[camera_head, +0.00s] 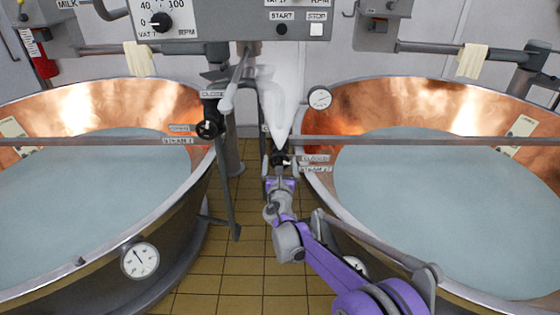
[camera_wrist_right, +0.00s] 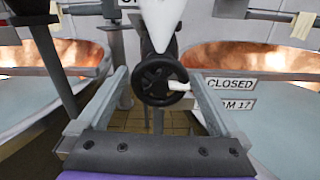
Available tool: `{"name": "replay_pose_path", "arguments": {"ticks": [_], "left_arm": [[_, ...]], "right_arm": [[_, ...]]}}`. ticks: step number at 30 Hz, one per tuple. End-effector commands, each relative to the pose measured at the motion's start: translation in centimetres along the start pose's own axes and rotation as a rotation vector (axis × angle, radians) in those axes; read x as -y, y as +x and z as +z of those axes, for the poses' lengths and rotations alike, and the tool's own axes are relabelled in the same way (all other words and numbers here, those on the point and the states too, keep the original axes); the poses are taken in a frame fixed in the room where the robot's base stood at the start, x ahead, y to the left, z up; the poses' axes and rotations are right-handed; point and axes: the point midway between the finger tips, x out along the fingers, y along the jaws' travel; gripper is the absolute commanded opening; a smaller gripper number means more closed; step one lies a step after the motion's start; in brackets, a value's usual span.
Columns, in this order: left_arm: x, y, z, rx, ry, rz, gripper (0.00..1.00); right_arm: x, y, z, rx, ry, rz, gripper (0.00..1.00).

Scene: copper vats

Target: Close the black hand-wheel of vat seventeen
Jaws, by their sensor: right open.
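The black hand-wheel (camera_wrist_right: 153,88) stands between the two fingers of my right gripper (camera_wrist_right: 158,75) in the wrist view. It has a white pointer (camera_wrist_right: 178,86) aimed right, toward a "CLOSED" label (camera_wrist_right: 231,84). A label below, ending in "17" (camera_wrist_right: 238,105), is partly hidden by the right finger. The fingers are spread, with a gap to the wheel on each side. In the head view my right gripper (camera_head: 280,165) reaches up to the small dark wheel (camera_head: 279,159) at the left rim of the right vat (camera_head: 312,188). My left gripper is not in view.
A white cone-shaped thing (camera_head: 279,105) hangs just above the wheel. Another black hand-wheel (camera_head: 208,129) is on the left vat (camera_head: 207,163), with labels beside it. Round gauges (camera_head: 320,98) and horizontal bars sit near the rims. Tiled floor (camera_head: 245,255) shows between the vats.

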Motion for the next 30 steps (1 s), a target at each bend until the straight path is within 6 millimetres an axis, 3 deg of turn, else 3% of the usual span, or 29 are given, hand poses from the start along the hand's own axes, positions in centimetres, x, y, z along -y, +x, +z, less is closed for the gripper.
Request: {"name": "replay_pose_path", "arguments": {"ticks": [4, 13, 24, 25, 30], "left_arm": [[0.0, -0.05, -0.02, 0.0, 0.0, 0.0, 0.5], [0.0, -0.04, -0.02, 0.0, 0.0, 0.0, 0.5], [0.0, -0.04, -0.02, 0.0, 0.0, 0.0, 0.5], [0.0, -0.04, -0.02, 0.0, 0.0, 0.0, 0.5], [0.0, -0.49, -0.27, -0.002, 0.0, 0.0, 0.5]], "right_arm": [[0.01, 1.0, -0.02, 0.0, 0.0, 0.0, 1.0], [0.01, 1.14, -0.01, 0.0, 0.001, 0.0, 0.98], [0.01, 1.12, -0.01, 0.0, 0.001, 0.0, 0.32], [0.01, 1.12, -0.01, 0.0, 0.001, 0.0, 0.28], [0.03, 1.12, 0.12, 0.0, 0.064, 0.0, 0.28]]}}
